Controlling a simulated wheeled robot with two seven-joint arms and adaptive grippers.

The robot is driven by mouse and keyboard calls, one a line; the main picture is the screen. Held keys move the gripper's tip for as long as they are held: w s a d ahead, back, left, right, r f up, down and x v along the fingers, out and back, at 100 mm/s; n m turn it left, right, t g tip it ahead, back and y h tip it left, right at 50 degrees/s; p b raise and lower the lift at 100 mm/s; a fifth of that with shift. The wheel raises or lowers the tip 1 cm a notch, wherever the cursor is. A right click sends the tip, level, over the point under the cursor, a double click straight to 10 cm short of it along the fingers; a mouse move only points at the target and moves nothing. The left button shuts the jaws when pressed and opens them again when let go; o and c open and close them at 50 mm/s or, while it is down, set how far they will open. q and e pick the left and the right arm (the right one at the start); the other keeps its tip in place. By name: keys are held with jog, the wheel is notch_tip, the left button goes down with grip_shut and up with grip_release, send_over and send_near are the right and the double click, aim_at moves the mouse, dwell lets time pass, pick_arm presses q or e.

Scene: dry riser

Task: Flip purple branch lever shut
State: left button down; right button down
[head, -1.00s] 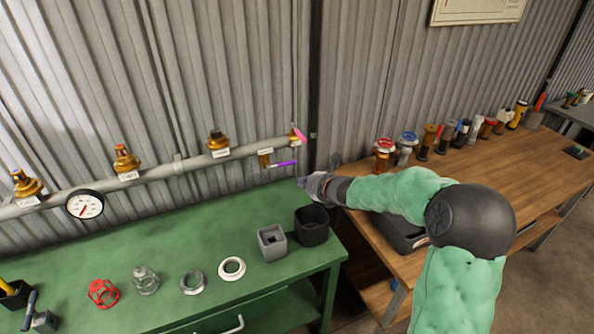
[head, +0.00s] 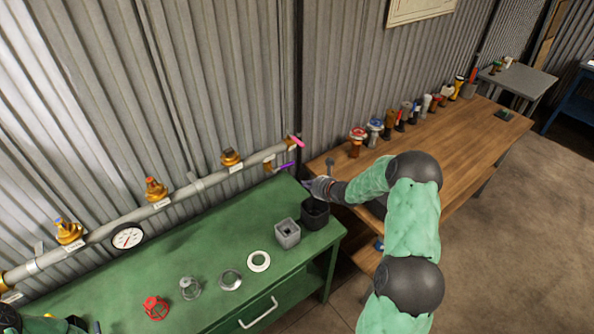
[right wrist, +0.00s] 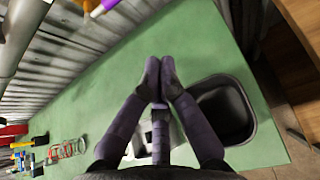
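The purple branch lever (head: 284,165) is on a small brass valve under the right end of the grey pipe (head: 200,184). It points right and slightly up from the valve. In the right wrist view the purple lever (right wrist: 124,6) shows only partly, at the top edge. My right gripper (head: 309,186) is just right of and below the lever in the head view, apart from it. In the right wrist view the fingers of the right gripper (right wrist: 158,62) meet at the tips with nothing between them. My left gripper is not in view.
A pink lever (head: 295,141) sits at the pipe's end, close above the purple one. A black bin (head: 315,214) and grey block (head: 286,233) stand on the green bench (head: 215,237) below. A wooden bench (head: 455,130) with several valves is at right.

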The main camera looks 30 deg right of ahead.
aim_at(284, 167)
jog(key=w+f+p, duration=0.1)
jog(key=w, duration=0.8)
jog(key=shift+w+a, duration=0.15)
jog(key=shift+a, duration=0.2)
dwell(0.3)
jog(key=shift+d+r+b, duration=0.15)
jog(key=shift+r+b, duration=0.4)
jog(key=shift+r, duration=0.2)
jog(key=shift+w, duration=0.1)
